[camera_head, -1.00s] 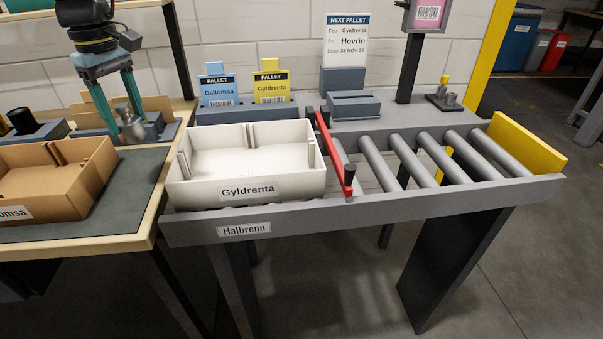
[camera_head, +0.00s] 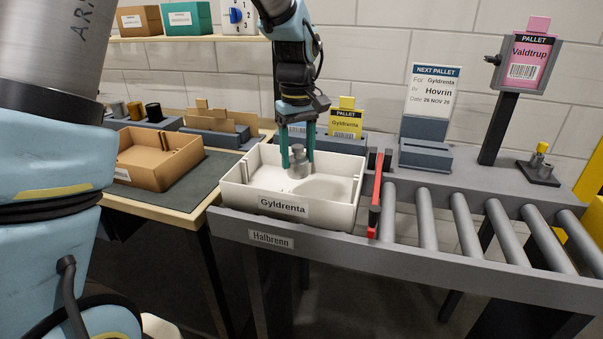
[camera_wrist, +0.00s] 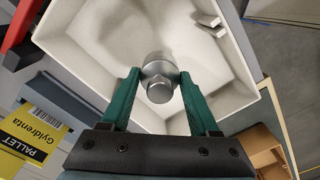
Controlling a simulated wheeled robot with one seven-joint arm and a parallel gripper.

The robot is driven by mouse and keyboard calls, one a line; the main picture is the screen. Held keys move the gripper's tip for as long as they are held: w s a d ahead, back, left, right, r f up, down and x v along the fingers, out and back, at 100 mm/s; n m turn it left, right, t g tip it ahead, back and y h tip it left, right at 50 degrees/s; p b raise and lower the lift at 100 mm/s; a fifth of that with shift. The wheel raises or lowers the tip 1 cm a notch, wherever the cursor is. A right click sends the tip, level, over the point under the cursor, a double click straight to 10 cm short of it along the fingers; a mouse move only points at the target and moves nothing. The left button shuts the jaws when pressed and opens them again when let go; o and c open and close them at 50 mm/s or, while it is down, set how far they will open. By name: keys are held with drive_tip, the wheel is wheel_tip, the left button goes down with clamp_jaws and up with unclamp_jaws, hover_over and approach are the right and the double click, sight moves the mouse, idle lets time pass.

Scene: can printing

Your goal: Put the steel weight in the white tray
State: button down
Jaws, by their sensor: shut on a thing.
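The steel weight (camera_head: 298,164) is a grey metal cylinder with a knob on top. My gripper (camera_head: 297,160) is shut on it, a teal finger on each side. The weight is over the inside of the white tray (camera_head: 300,211), labelled Gyldrenta, toward its left half. The wrist view shows the weight (camera_wrist: 159,80) between the fingers with the tray floor (camera_wrist: 120,38) behind it. I cannot tell whether its base touches the tray floor. The white tray stands at the left end of the roller conveyor.
A red stop bar (camera_head: 376,195) stands just right of the tray, with bare rollers (camera_head: 465,222) beyond. A brown tray (camera_head: 160,170) sits on the bench to the left. A yellow pallet card (camera_head: 346,121) and a blue-grey card holder (camera_head: 425,152) stand behind.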

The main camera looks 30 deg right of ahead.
sight(297, 173)
drive_tip(key=shift+f+p, duration=0.35)
drive_tip(key=shift+f, duration=1.95)
drive_tip(key=shift+f, duration=0.2)
drive_tip(key=shift+c, duration=0.7)
unclamp_jaws()
